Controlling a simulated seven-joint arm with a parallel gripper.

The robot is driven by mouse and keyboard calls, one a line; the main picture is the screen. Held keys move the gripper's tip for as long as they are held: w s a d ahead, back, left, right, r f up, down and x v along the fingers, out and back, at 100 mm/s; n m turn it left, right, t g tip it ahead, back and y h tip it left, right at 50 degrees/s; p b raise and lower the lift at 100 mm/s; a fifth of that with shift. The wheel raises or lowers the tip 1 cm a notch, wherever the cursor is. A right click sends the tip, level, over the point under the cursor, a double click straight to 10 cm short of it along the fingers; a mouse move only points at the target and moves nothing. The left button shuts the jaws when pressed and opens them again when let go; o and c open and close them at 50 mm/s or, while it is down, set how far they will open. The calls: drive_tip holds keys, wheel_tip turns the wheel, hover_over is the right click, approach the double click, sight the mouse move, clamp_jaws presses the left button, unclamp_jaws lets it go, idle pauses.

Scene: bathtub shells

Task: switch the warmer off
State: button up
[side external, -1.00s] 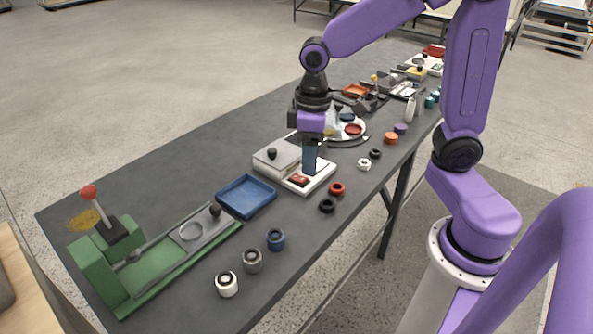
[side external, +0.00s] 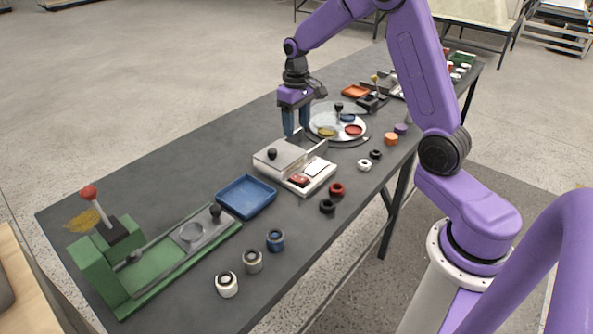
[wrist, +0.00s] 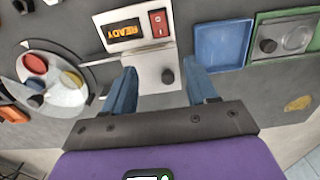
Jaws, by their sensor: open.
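The warmer (side external: 277,166) is a pale box with a flat metal top and a black knob (side external: 272,154). Its front panel holds a red rocker switch (side external: 298,181) and a display (side external: 317,168). In the wrist view the display (wrist: 124,31) is lit orange and reads READY, beside the red switch (wrist: 158,23). I cannot tell which side of the switch is pressed. My gripper (side external: 296,125) is open and empty, above the table by the warmer's far side. In the wrist view the knob (wrist: 167,76) appears between its blue fingers.
A blue tray (side external: 246,196) and a green press with a red-knobbed lever (side external: 89,192) are at the left. A round plate with coloured dishes (side external: 338,127) stands just behind the warmer. Several small rings and cups lie along the near edge.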

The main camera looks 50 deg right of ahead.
sight(297, 176)
wheel_tip(297, 176, down, 16)
drive_tip(key=shift+f, duration=0.15)
idle(0.4)
